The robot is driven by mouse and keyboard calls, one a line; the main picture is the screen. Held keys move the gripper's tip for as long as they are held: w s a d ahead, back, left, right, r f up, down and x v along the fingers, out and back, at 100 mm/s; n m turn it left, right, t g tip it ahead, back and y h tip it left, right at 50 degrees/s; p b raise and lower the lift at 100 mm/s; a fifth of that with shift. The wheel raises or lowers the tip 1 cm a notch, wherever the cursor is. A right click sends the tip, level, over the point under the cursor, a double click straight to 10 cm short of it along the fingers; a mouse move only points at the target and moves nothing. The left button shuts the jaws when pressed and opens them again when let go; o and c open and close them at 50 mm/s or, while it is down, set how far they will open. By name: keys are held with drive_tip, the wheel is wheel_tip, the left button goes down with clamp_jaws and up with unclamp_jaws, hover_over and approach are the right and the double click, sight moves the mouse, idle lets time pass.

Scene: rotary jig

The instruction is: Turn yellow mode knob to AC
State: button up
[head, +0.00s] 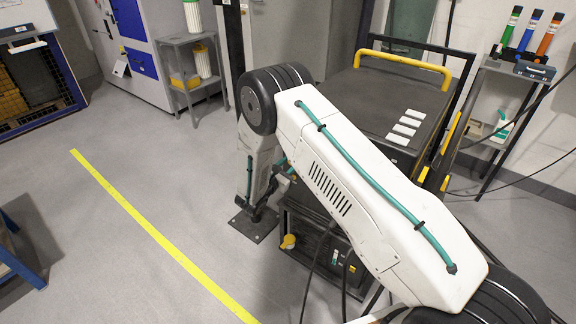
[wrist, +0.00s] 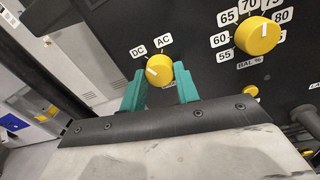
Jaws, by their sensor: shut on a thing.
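The yellow mode knob (wrist: 160,70) is on a black panel in the wrist view. The labels DC (wrist: 139,52) and AC (wrist: 164,41) are printed above it, DC to the left. A white mark on the knob's face sits on its left side, nearer DC than AC. My gripper (wrist: 160,82) has teal fingers, one at each side of the knob, and is shut on it. The fingers cover parts of the knob's sides.
A larger yellow BAL % knob (wrist: 257,36) with number labels stands right of the mode knob. A small yellow button (wrist: 250,91) and a dark cylindrical fitting (wrist: 307,117) lie lower right.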

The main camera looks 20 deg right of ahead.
drive_tip(key=m, duration=1.1)
drive_tip(key=shift+s+f+m+h, duration=0.1)
drive_tip(key=shift+f+m+h, duration=0.05)
drive_tip(key=shift+m+h, duration=0.25)
idle(0.4)
drive_tip(key=o, duration=1)
drive_tip(key=shift+a, duration=0.1)
drive_tip(key=v, duration=0.7)
drive_tip(key=shift+s+a, duration=0.25)
